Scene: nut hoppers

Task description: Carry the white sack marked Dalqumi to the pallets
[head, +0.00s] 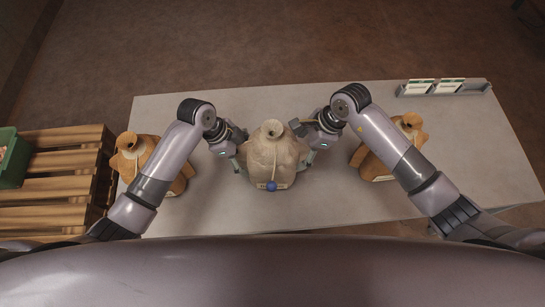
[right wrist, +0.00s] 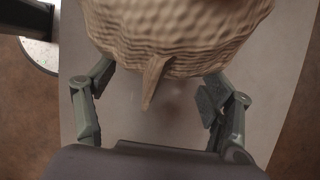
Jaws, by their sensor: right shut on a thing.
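A pale beige sack (head: 272,160) with a tied neck stands upright on the table, between my two grippers. A blue round piece shows at its front; no name can be read on it. My right gripper (head: 307,155) is at its right side, shut on the sack. In the right wrist view the woven sack (right wrist: 175,40) fills the top, with a cloth corner hanging between the fingers (right wrist: 157,100). My left gripper (head: 237,160) is at the sack's left side; its fingers are too small to judge.
Wooden pallets (head: 62,163) lie left of the grey table (head: 310,205), with a green crate (head: 14,165) on them. Brown sacks stand at left (head: 140,160) and right (head: 378,160), partly behind my arms. A grey tray (head: 470,88) with cards is at the back right.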

